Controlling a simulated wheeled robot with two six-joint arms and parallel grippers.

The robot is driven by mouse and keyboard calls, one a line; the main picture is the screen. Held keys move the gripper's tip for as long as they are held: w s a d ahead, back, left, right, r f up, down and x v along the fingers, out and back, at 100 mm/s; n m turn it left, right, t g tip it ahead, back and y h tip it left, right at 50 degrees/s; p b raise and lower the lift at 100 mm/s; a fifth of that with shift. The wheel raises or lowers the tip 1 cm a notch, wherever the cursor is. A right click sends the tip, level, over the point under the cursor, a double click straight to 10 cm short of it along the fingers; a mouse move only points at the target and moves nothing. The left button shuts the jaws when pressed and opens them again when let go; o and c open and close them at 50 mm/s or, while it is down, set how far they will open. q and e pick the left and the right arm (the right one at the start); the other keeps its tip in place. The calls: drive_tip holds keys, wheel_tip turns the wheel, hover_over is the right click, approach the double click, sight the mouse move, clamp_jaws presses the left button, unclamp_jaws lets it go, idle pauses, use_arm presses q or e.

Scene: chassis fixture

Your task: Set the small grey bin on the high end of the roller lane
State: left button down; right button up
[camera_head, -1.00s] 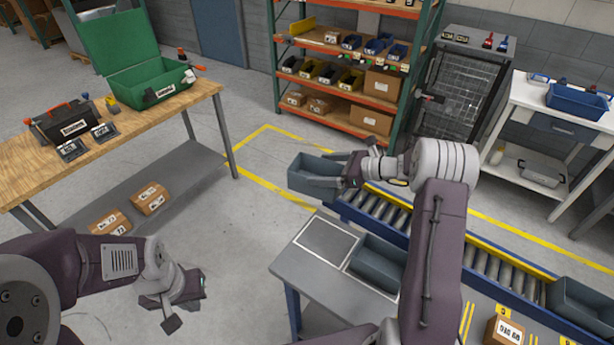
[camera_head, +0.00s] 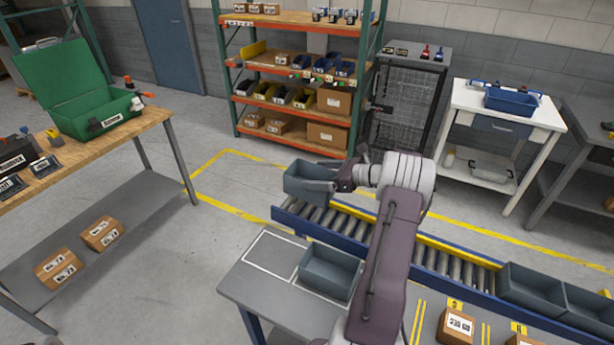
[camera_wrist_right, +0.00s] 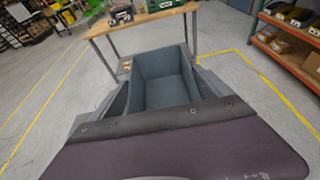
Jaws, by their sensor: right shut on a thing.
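My right gripper (camera_head: 328,180) is shut on a small grey bin (camera_head: 302,192), an open-topped box held upright. In the head view the bin overlaps the left end of the roller lane (camera_head: 345,222), a blue-framed conveyor with grey rollers. The bin looks held above the rollers, but I cannot tell the exact gap. The right wrist view shows the inside of the held bin (camera_wrist_right: 162,78), which looks empty; the fingertips are partly hidden there. My left gripper is not in view.
Another grey bin (camera_head: 327,272) sits on the grey bench (camera_head: 240,290) in front of the lane. More grey bins (camera_head: 530,288) stand at the lane's right end. A shelf rack (camera_head: 225,110) stands behind. A yellow rail (camera_head: 455,255) runs along the lane's far side.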

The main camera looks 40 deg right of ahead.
drive_tip(key=shift+s+f, duration=0.1)
drive_tip(key=shift+f, duration=0.1)
drive_tip(key=f+b, duration=0.2)
drive_tip(key=f, duration=0.1)
drive_tip(key=f+b, duration=0.5)
drive_tip(key=f, duration=0.1)
drive_tip(key=shift+w+a, duration=0.1)
drive_tip(key=shift+w, duration=0.2)
drive_tip(key=o, duration=1.7)
drive_tip(key=shift+r, duration=0.1)
drive_tip(key=shift+r+p, duration=1.85)
drive_tip(key=shift+r, duration=0.4)
